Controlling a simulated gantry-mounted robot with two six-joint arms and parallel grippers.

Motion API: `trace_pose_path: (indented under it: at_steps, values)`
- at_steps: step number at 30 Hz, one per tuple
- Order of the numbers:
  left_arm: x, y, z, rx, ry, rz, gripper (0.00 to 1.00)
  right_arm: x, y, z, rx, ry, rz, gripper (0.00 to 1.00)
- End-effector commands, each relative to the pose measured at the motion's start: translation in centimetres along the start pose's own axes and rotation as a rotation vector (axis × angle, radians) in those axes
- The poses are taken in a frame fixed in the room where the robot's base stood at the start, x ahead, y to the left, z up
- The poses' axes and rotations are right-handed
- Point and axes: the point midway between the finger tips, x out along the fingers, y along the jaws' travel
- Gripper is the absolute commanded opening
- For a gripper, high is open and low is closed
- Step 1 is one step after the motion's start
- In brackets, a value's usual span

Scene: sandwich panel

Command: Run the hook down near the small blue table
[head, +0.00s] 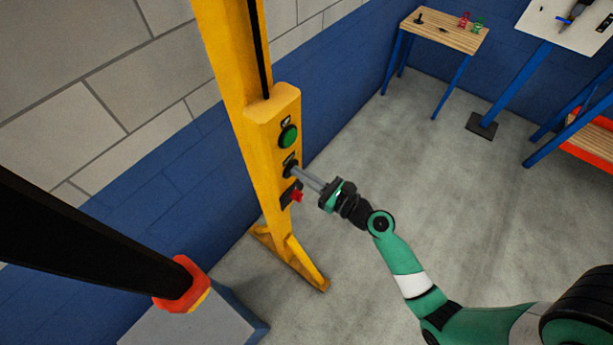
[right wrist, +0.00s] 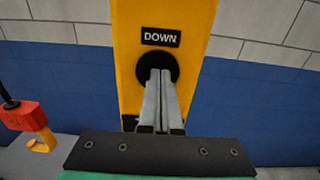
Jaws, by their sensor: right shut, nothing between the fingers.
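The hook shows in the right wrist view as a yellow hook (right wrist: 42,142) under a red block (right wrist: 22,115). In the head view the red block (head: 182,285) hangs at the lower left on a thick black line, above a grey-topped blue table or box (head: 185,328). The yellow post carries a control box (head: 270,112) with a green button (head: 288,136), a black button lower down and a red switch (head: 297,196). My right gripper (head: 296,170) is shut and empty, its fingertips at the black DOWN button (right wrist: 144,68). They appear to touch it; how far it is pressed is hidden. My left gripper is out of view.
A wood-topped table with blue legs (head: 447,32) stands at the back, with small items on it. A pale panel stand (head: 560,22) and an orange-edged shelf (head: 590,140) are at the right. Grey floor (head: 400,130) between is clear.

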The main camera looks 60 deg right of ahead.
Motion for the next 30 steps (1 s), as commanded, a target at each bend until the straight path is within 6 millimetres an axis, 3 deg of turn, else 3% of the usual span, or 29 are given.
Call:
trace_pose_path:
  at_steps: [23,30]
  values:
    - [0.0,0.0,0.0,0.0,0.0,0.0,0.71,0.1,0.3,-0.4,-0.001,0.008,0.009,0.0]
    - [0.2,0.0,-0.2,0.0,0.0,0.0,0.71,-1.2,0.7,-0.4,0.0,0.011,0.019,0.0]
